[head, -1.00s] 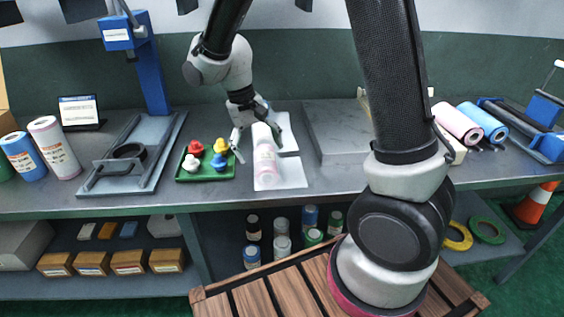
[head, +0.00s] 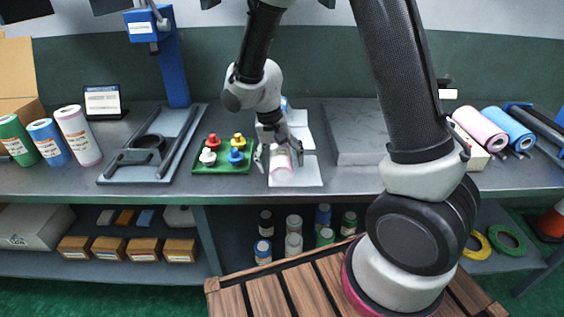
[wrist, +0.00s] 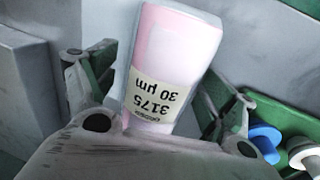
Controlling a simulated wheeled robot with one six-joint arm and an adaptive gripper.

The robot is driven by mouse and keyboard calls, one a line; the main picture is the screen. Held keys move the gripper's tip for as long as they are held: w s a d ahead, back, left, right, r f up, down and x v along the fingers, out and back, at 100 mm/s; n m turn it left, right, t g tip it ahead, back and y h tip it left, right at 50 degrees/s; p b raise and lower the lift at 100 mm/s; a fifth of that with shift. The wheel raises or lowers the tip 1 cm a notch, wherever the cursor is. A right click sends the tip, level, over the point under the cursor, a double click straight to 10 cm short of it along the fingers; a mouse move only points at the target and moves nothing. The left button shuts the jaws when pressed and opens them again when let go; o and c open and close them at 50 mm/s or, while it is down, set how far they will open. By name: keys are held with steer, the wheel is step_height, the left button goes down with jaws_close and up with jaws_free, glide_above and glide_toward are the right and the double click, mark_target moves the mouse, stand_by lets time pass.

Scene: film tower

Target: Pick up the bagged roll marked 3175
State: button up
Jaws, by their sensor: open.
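My gripper (head: 280,158) is open, low over the roll, with one finger on each side. In the wrist view my gripper (wrist: 158,85) has its fingers apart, left and right of the roll. Whether either finger touches the wrap I cannot tell. My gripper hides the roll's far part in the head view.
A green tray (head: 207,168) with several coloured knobbed pieces stands close left of the sheet. A grey slab (head: 350,125) is to the right. A blue press stand (head: 172,70) and upright rolls (head: 78,135) are further left. Pink and blue rolls (head: 480,128) lie at the right.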

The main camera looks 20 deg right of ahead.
steer(key=c, duration=1.3)
